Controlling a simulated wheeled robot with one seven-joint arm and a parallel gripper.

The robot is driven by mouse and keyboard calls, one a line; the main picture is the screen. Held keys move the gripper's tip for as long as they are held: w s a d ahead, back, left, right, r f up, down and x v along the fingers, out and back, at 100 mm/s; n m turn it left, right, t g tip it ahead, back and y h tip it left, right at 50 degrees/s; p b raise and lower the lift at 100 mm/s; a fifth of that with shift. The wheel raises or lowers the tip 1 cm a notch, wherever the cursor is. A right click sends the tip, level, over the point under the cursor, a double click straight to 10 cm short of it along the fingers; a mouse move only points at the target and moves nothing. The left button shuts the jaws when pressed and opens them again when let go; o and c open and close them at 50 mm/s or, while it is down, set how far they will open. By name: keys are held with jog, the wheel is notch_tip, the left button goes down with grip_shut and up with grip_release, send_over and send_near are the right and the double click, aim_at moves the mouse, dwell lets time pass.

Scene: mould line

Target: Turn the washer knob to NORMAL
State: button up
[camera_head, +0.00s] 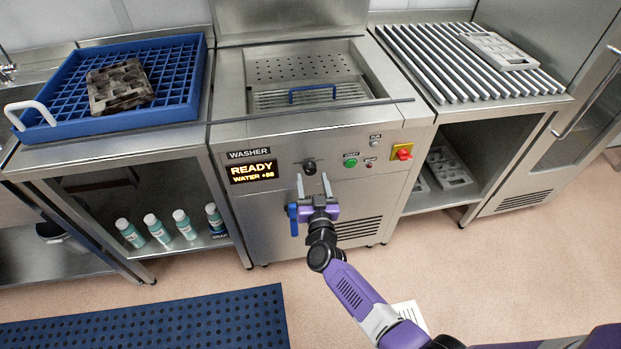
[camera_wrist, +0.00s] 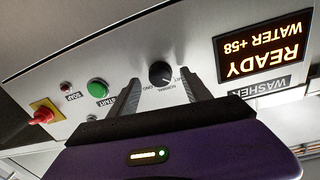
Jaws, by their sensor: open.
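The black round washer knob (camera_head: 310,168) is on the washer's front panel, right of the READY display. In the wrist view, which is upside down, the knob (camera_wrist: 161,74) shows between my fingertips, with a finger on each side. Printed words NORMAL and LONG show beside it, and another label is partly covered by a finger. I cannot make out which word the knob points to. My gripper (camera_head: 313,178) is open and empty, its tips just below the knob in the head view. No contact with the knob is visible.
The display (camera_head: 252,172) reads READY, WATER +58. A green START button (camera_head: 351,163), a small red button (camera_head: 368,165) and a red switch on yellow (camera_head: 402,152) are to the right. A blue handle (camera_head: 293,219) is below left of the knob. Open floor lies in front.

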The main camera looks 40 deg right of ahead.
jog(key=shift+x, duration=1.15)
grip_shut()
jog(key=shift+m, duration=0.3)
jog(key=m, duration=0.9)
jog(key=shift+r, duration=0.1)
jog(key=shift+b, duration=0.3)
